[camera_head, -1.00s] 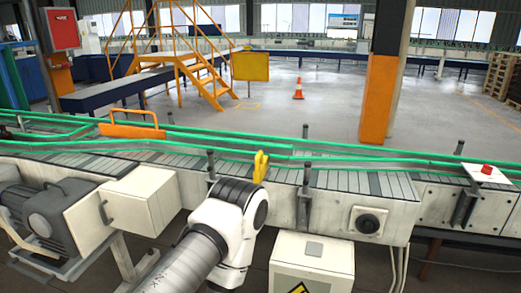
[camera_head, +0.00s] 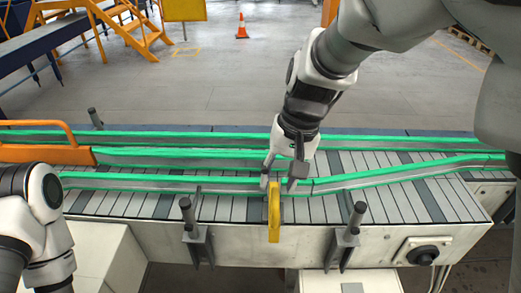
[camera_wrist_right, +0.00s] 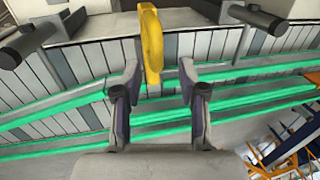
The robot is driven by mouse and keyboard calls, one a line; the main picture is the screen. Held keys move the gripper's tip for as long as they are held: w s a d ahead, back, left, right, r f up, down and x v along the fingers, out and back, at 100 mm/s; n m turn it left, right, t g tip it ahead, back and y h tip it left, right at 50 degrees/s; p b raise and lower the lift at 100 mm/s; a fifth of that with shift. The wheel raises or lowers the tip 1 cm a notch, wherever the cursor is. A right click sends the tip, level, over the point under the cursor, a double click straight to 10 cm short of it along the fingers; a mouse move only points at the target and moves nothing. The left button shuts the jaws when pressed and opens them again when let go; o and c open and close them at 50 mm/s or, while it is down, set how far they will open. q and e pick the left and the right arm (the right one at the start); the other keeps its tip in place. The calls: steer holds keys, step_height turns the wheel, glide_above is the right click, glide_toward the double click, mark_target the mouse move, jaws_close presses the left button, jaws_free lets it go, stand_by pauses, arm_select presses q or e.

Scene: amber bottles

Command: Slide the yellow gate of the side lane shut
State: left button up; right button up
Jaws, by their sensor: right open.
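The yellow gate (camera_head: 274,218) is an upright yellow piece at the near edge of the conveyor, between two black-knobbed posts. It also shows at the top middle of the right wrist view (camera_wrist_right: 152,48). My right gripper (camera_head: 283,178) comes down from above, just behind the gate's top in the head view. In the right wrist view its two fingers (camera_wrist_right: 160,78) are apart, with the gate's end in line with the gap between them. No grip on the gate shows. I cannot tell whether a finger touches it. My left gripper is out of view; only left arm links show at lower left.
Green guide rails (camera_head: 400,176) run along the slatted conveyor (camera_head: 420,205). Black-knobbed posts (camera_head: 190,228) and (camera_head: 350,235) stand left and right of the gate. An orange handled piece (camera_head: 45,142) lies across the rails at left. A black knob (camera_head: 422,254) is on the front panel.

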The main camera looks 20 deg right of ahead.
mark_target(277, 196)
steer(key=s+f, duration=0.2)
steer(key=shift+a+f, duration=0.15)
steer(key=shift+f, duration=0.15)
steer(key=shift+w+a+f, duration=0.2)
steer(key=shift+w+a, duration=0.05)
steer(key=shift+w, duration=0.5)
steer(key=c, duration=0.3)
steer(key=shift+d, duration=0.2)
jaws_close()
steer(key=shift+r, duration=0.1)
steer(key=w+p, duration=0.1)
steer(key=w, duration=0.1)
steer(key=w+d+p, duration=0.1)
steer(key=w+p, duration=0.2)
steer(key=shift+w+d+r, duration=0.2)
steer(key=shift+w+d, duration=0.15)
steer(key=shift+w, duration=0.05)
steer(key=shift+w+f, duration=0.15)
steer(key=shift+w, duration=0.2)
steer(key=shift+s, duration=0.1)
steer(key=shift+o, duration=1.5)
jaws_free()
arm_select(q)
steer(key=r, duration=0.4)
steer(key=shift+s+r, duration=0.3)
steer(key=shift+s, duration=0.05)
arm_select(e)
steer(key=shift+d, duration=0.1)
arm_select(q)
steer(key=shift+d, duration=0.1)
